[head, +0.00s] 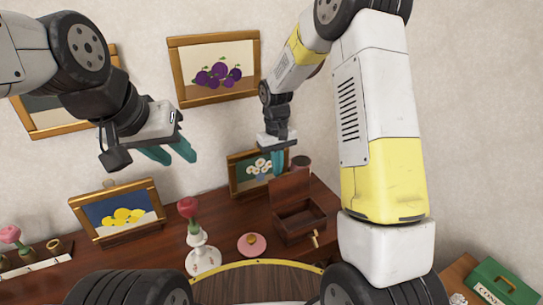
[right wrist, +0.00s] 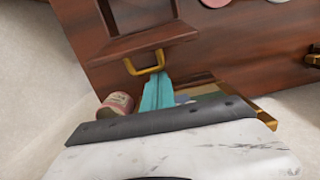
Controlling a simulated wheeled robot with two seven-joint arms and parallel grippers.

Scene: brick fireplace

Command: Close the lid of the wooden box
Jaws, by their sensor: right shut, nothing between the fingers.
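The wooden box (head: 321,223) is dark reddish-brown and stands on the wooden surface right of centre in the head view. Its lid (head: 290,186) is raised, standing up at the back of the box. In the right wrist view the wooden lid (right wrist: 125,18) carries a brass handle (right wrist: 147,68) at its edge. My right gripper (head: 277,168) is shut and empty, behind the top of the lid. Its teal fingertips (right wrist: 157,82) are close to the handle; I cannot tell whether they touch. My left gripper (head: 172,153) is open and empty, high up at left, away from the box.
A flower picture (head: 243,176) leans behind the box, with a small jar (head: 301,161) beside it. A lemon picture (head: 117,212) stands further left.

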